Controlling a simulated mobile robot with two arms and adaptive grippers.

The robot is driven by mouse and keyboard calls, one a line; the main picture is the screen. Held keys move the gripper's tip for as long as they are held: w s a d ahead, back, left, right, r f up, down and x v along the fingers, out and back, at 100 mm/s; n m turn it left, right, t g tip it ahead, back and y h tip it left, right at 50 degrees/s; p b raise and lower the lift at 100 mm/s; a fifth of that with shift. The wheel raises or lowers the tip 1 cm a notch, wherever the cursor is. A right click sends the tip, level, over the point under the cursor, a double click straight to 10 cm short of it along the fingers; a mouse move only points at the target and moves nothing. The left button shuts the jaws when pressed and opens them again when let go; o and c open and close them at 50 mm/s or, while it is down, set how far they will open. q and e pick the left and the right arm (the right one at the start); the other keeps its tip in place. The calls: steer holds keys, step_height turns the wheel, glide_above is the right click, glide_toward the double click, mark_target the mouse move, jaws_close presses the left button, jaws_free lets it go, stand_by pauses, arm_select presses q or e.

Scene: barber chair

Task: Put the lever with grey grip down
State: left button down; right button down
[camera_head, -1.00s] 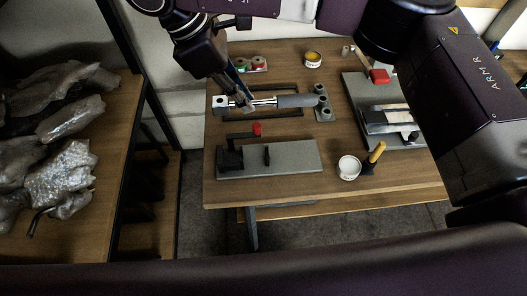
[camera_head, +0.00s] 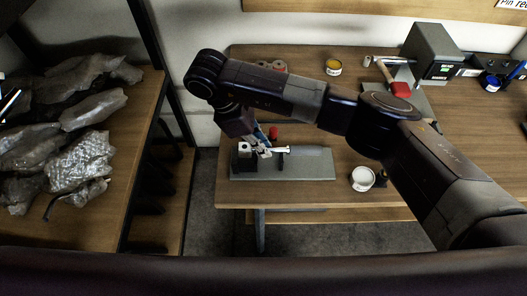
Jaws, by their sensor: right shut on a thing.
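My right gripper (camera_head: 262,147) reaches down over the grey plate of a fixture (camera_head: 312,163) near the table's front left. It is shut on the lever, whose silver end (camera_head: 245,149) shows left of the fingers and whose pale shaft (camera_head: 300,150) shows to the right. The grey grip blends with the plate behind it and is hard to make out. The lever lies level over the fixture's left part; I cannot tell whether it touches. A red knob (camera_head: 273,132) stands just behind the fingers. My left gripper is not in view.
A white cup (camera_head: 362,178) stands right of the fixture. A yellow-topped tin (camera_head: 333,67) and a grey machine (camera_head: 437,54) are farther back. Wrapped bundles (camera_head: 82,160) fill the shelf at left. My right arm hides much of the table's middle.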

step_height(320, 180, down, 3)
steer(key=shift+f+p, duration=0.2)
steer(key=shift+p, duration=0.1)
steer(key=c, duration=2.3)
jaws_free()
steer(key=shift+o, duration=0.2)
steer(key=b+v, duration=0.1)
steer(key=v, duration=1.1)
steer(key=shift+b, duration=0.3)
